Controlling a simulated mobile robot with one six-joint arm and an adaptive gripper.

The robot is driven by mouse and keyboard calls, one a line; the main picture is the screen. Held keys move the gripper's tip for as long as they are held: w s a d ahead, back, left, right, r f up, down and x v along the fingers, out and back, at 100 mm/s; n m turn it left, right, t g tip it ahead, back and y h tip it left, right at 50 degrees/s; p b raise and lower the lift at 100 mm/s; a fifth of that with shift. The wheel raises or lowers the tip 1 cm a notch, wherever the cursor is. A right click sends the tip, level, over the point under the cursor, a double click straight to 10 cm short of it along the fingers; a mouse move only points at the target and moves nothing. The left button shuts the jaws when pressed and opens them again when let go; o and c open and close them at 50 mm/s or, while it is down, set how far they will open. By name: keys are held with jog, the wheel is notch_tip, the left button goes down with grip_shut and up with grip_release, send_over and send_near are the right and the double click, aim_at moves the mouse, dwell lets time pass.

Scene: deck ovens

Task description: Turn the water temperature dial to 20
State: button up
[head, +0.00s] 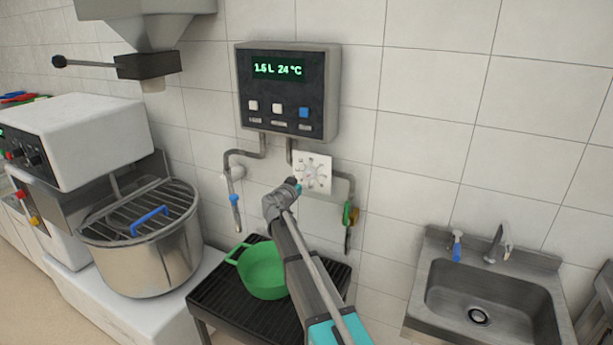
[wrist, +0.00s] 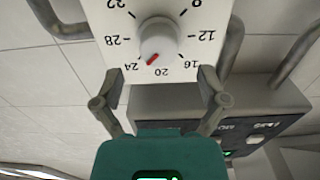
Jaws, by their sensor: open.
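The water temperature dial is a pale round knob (wrist: 158,40) on a white plate (head: 312,172), below the water meter box (head: 287,90). In the wrist view the plate appears upside down, with numbers from 8 to 32 visible. The knob's red pointer lies between 20 and 24. The box display (head: 278,68) reads 24 °C beside a litre figure that looks like 1.5 L. My gripper (wrist: 160,80) is open and empty, its fingers apart in front of the plate's lower part. In the head view my gripper (head: 294,187) is at the plate's lower left.
Pipes with taps (head: 235,205) (head: 349,215) hang on both sides of the plate. A green pot (head: 262,270) stands on a dark slatted stand (head: 215,300) below. A mixer (head: 145,250) is at left, a steel sink (head: 490,295) at right.

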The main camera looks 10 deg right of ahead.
aim_at(306, 175)
jog(key=shift+x, duration=2.45)
jog(key=shift+s+r, duration=0.1)
jog(key=c, duration=1.1)
jog(key=shift+a, duration=0.25)
jog(key=shift+c, duration=0.2)
jog(key=shift+d, duration=0.15)
